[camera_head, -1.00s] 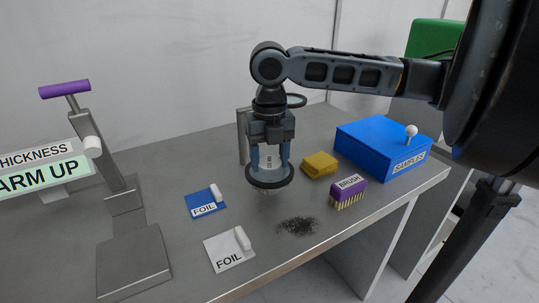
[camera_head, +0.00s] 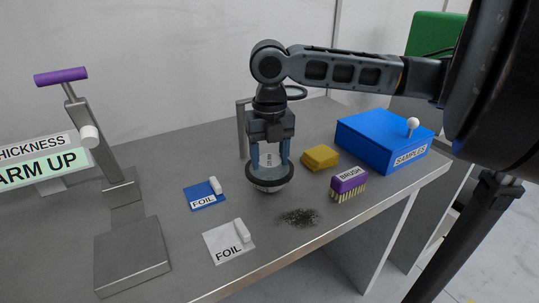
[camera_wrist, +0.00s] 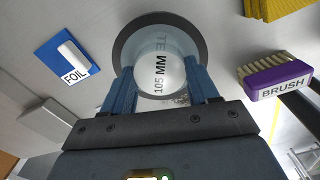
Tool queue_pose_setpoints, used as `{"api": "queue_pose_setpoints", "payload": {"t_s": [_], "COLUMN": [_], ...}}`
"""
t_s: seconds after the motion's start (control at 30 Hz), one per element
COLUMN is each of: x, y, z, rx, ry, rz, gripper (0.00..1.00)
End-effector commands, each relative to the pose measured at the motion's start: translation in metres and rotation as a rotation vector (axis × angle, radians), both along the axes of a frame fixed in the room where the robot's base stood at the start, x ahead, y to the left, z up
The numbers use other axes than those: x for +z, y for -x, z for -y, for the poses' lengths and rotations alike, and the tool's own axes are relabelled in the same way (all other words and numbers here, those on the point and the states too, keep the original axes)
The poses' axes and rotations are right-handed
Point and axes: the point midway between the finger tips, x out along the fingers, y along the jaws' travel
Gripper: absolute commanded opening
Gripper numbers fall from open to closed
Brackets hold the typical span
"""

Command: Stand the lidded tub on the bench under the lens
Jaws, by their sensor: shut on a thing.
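My gripper (camera_head: 270,165) points down over the bench (camera_head: 120,198). It is shut around the tub, a pale round thing with a wide dark ring (camera_head: 270,183). A pale grey part shows below the ring, close to the bench top; I cannot tell whether it touches. The wrist view shows the tub (camera_wrist: 160,72) between the fingers, with "105 MM" on it. Its lid cannot be told apart clearly. A thin dark loop (camera_head: 297,86), perhaps the lens, shows behind my wrist, largely hidden. A grey post (camera_head: 242,130) stands behind my gripper.
A yellow block (camera_head: 320,157), a purple brush (camera_head: 349,182) and a blue samples box (camera_head: 380,145) stand to the right. Dark crumbs (camera_head: 298,217) lie in front. Blue (camera_head: 204,196) and white (camera_head: 229,242) foil pieces lie left. A press with a purple handle (camera_head: 61,76) stands far left.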

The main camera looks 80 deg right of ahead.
Motion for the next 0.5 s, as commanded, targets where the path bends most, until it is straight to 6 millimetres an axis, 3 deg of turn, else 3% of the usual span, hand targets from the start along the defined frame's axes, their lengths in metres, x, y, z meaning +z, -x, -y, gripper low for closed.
{"api": "queue_pose_setpoints", "payload": {"t_s": [0.43,0.47,0.5], "x": [-0.006,-0.006,-0.006], "y": [0.0001,0.0002,0.0001], "z": [0.0002,0.0001,0.0], "rx": [0.0,0.0,0.0], "ry": [0.0,0.0,0.0], "rz": [0.0,0.0,0.0], "gripper": [0.32,0.61,0.65]}}
